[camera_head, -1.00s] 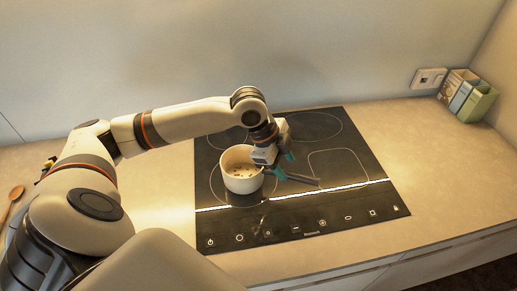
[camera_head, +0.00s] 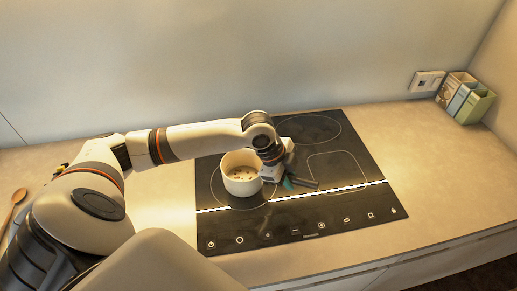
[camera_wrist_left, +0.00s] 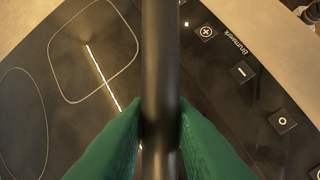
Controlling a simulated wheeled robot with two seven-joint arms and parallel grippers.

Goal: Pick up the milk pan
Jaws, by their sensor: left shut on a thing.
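The milk pan (camera_head: 241,181) is a small white pot with a dark handle (camera_head: 304,182) pointing right. It sits at the left side of the black hob, with small bits visible inside. My left gripper (camera_head: 287,183) is at the handle beside the pot. In the left wrist view the dark handle (camera_wrist_left: 160,70) runs between the green fingertips (camera_wrist_left: 159,135), which are shut on it from both sides. Whether the pan's base touches the hob is hard to tell. My right gripper is not in view.
The black hob (camera_head: 350,208) is set in a beige counter (camera_head: 420,190). Green and brown boxes (camera_head: 468,98) stand at the back right by a wall socket (camera_head: 427,81). A wooden spoon (camera_head: 14,206) lies at the far left. The right of the hob is clear.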

